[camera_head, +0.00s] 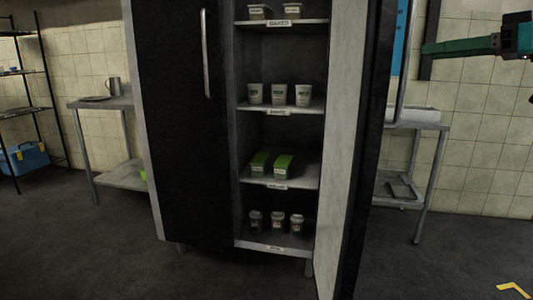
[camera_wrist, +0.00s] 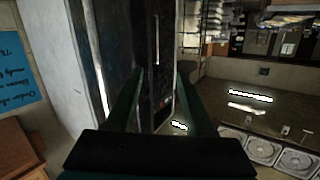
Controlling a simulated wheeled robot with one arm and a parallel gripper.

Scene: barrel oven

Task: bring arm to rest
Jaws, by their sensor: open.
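My gripper (camera_head: 430,49) shows at the upper right of the head view as a dark green finger pointing left, with its dark body cut off by the right edge. It is raised, right of the cabinet's open door, in front of the tiled wall. In the wrist view my gripper (camera_wrist: 162,70) shows two dark green fingers spread apart. They are open and I see nothing held between them. Much of my arm is out of view.
A tall dark cabinet (camera_head: 185,120) stands ahead with its right door (camera_head: 342,150) open. Its shelves hold white cups (camera_head: 279,94), green boxes (camera_head: 272,164) and jars (camera_head: 277,221). Metal tables stand left (camera_head: 122,175) and right (camera_head: 428,160). The floor (camera_head: 430,270) at front right is mostly clear.

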